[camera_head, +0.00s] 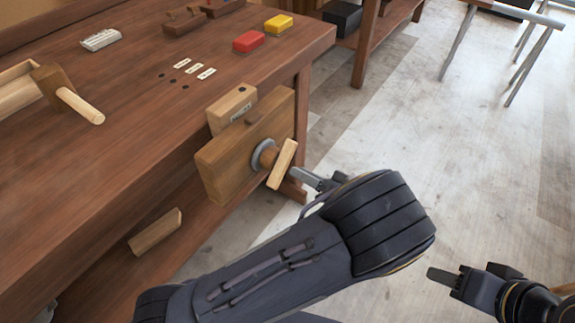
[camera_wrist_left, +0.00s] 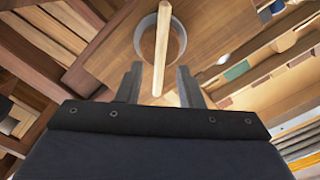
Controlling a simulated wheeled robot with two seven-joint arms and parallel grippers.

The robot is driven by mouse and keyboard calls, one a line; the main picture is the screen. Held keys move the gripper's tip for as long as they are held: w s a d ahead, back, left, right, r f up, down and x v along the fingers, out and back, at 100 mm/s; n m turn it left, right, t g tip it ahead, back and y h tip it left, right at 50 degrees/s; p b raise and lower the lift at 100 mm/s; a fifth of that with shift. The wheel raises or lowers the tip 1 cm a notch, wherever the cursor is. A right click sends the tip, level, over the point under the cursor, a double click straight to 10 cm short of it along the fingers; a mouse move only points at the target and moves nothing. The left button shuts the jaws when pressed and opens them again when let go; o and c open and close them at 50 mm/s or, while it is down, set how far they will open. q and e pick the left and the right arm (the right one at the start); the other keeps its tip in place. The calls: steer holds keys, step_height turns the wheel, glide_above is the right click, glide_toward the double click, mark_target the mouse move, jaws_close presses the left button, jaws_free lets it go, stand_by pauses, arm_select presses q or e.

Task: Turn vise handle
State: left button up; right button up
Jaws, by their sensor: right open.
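The vise (camera_head: 240,160) is a wooden jaw block on the side of the workbench, with a round grey collar (camera_head: 265,156) at its front. The vise handle (camera_head: 283,164) is a pale wooden bar, tilted in the head view. My left gripper (camera_head: 308,178) is just beside the handle. In the left wrist view the handle (camera_wrist_left: 162,45) stands nearly upright, its lower end between the two parted fingers of my left gripper (camera_wrist_left: 158,75), with a gap on each side. My right gripper (camera_head: 445,277) is open and empty at the lower right, away from the bench.
The workbench top (camera_head: 130,110) holds a red box (camera_head: 249,41), a yellow box (camera_head: 279,24) and a wooden piece with a peg (camera_head: 78,104). A lower shelf (camera_head: 135,270) runs beneath. Bare floor (camera_head: 440,130) lies to the right, with trestle legs (camera_head: 525,70) farther back.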

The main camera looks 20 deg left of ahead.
mark_target(288, 166)
arm_select(q)
steer(key=shift+x, duration=2.35)
steer(key=shift+c, duration=0.3)
jaws_close()
